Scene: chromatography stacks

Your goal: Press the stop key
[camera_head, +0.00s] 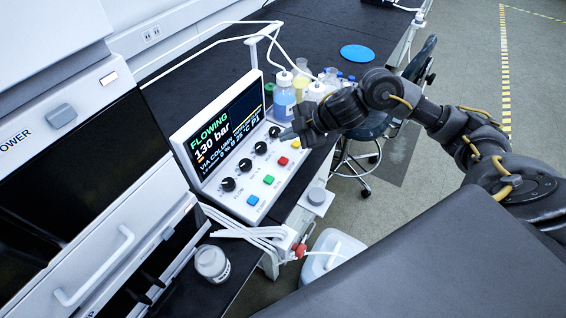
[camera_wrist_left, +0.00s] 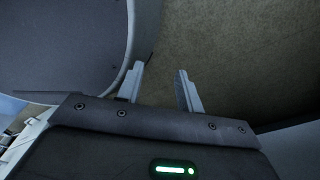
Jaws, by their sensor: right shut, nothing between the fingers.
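The control panel (camera_head: 235,190) stands on the dark bench, with a lit screen (camera_head: 225,125) reading FLOWING and 130 bar. Key labels are too small to read. My left gripper (camera_wrist_left: 161,84) is open and empty in the left wrist view.
Bottles, including a blue-liquid one (camera_head: 285,98), stand behind the panel near my right gripper. A white-capped jar (camera_head: 212,263) and pale tubing lie in front. A stool (camera_head: 370,125) stands beyond the bench edge. A tall white instrument (camera_head: 90,140) fills the left.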

